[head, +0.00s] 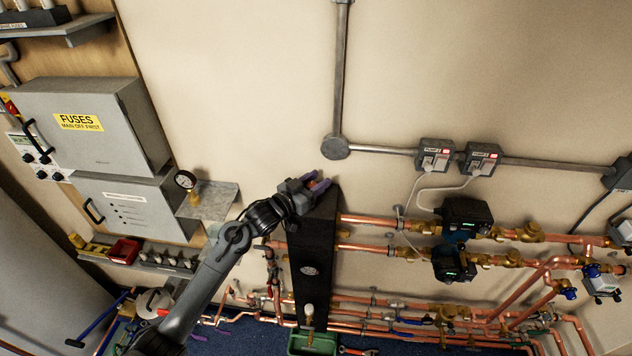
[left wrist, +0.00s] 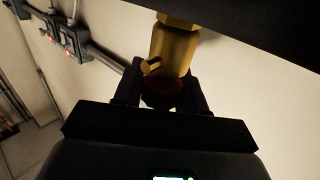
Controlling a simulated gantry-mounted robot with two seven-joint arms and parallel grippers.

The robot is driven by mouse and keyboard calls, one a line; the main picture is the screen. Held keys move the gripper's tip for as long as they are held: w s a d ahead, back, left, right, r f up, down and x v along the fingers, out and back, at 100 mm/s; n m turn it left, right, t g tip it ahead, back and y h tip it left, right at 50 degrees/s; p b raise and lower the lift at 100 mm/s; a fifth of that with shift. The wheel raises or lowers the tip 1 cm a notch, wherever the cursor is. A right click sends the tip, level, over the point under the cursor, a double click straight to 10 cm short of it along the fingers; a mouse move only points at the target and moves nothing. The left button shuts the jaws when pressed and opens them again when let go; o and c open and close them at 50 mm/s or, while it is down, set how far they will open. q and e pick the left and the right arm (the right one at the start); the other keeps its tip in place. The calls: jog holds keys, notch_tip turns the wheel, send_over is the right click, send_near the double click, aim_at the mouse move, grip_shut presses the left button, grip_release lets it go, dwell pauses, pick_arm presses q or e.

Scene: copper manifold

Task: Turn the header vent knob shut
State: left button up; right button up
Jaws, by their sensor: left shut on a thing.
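The header vent shows in the left wrist view as a brass body (left wrist: 173,52) under a dark edge, with a small side spout. Its dark red knob (left wrist: 162,93) sits at the end of the brass body, between the fingers. My left gripper (head: 318,185) is at the top of the tall black header (head: 312,255) in the head view. In the left wrist view my left gripper (left wrist: 161,88) has one finger on each side of the knob and is shut on it. The fingers and shadow hide part of the knob, so its turn angle cannot be told. My right gripper is not in view.
Copper pipes (head: 375,220) with dark pumps (head: 466,216) run right from the header. A pressure gauge (head: 185,180) and grey fuse box (head: 95,125) stand left of my arm. A green bin (head: 300,345) is below the header. The wall above the gripper is mostly clear.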

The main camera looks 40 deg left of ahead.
pick_arm(q)
jog(key=o, duration=1)
jog(key=shift+c, duration=0.2)
jog(key=shift+s, duration=0.2)
jog(key=s+a+b, duration=0.1)
jog(key=s+b, duration=0.1)
jog(key=s, duration=0.8)
jog(key=shift+s+a, duration=0.15)
